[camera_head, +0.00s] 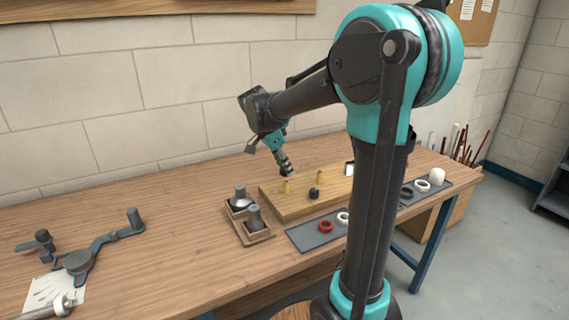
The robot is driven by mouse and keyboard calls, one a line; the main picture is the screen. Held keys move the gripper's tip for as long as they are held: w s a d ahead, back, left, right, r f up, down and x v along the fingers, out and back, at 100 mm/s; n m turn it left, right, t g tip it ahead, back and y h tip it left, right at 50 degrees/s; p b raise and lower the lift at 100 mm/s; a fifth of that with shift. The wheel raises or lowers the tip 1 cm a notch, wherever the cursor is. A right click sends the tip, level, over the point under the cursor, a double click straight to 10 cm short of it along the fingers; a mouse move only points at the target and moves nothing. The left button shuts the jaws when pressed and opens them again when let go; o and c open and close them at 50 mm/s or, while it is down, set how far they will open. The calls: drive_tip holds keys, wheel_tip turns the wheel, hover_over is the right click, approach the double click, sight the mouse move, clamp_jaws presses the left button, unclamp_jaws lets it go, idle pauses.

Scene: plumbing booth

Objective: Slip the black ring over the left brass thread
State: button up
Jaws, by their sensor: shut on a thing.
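The wooden board (275,204) lies on the bench and carries upright brass threads. The left brass thread (286,187) stands near the board's left side, and another brass thread (319,178) stands to its right. My gripper (287,171) points down just above the left thread in the picture. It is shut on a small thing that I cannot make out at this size. I cannot tell whether it touches the thread. A dark ring (407,192) lies on the mat at the right; whether it is the black ring is unclear.
A short dark piece (314,192) stands on the board. A red ring (325,226) and a white ring (343,218) lie on the grey mat (309,237) in front. A wooden tray (259,238) with grey parts is at the left. My arm hides part of the mat and board.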

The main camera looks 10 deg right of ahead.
sight(282, 170)
drive_tip(key=shift+f, duration=2.05)
drive_tip(key=shift+f, duration=0.1)
drive_tip(key=o, duration=1.7)
drive_tip(key=shift+r, duration=2.5)
